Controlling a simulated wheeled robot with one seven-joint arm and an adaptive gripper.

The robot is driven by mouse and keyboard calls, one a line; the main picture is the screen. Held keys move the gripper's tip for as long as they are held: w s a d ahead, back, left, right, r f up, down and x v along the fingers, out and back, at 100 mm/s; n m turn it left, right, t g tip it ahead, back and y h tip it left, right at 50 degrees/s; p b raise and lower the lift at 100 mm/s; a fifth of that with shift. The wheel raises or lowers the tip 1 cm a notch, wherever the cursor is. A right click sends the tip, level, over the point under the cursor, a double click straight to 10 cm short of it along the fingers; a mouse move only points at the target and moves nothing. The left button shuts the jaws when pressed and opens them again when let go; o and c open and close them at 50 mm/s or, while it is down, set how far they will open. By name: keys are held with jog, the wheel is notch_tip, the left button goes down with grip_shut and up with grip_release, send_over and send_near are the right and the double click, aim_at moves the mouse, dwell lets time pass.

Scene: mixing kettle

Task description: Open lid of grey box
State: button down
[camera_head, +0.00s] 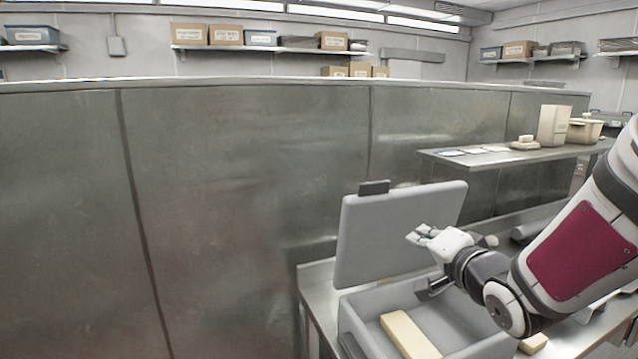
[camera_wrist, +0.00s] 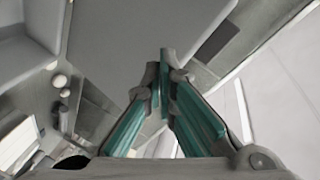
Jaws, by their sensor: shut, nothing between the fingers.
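The grey box (camera_head: 355,325) stands on a metal table at lower right in the head view. Its lid (camera_head: 385,230) is raised, standing nearly upright at the back of the box, with a dark tab (camera_head: 373,187) on its top edge. A pale yellow block (camera_head: 408,335) lies inside the box. My gripper (camera_head: 418,236) is in front of the lid's inner face, above the box; whether it touches the lid cannot be told. Its fingers are closed together and empty in the wrist view (camera_wrist: 164,62). The lid fills the top middle of the wrist view (camera_wrist: 120,35).
A metal table (camera_head: 318,285) carries the box, and a small yellow piece (camera_head: 533,343) lies right of it. A tall metal partition (camera_head: 220,190) stands behind. A side shelf (camera_head: 490,160) at right holds pale containers (camera_head: 553,125). My arm covers the right side.

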jog(key=r+m+t+y+p, duration=0.1)
jog(key=m+t+y, duration=0.1)
jog(key=m+t+y+p, duration=0.2)
send_near(376, 185)
jog(key=x, duration=0.7)
jog(key=shift+s+a+r, duration=0.1)
dwell(0.3)
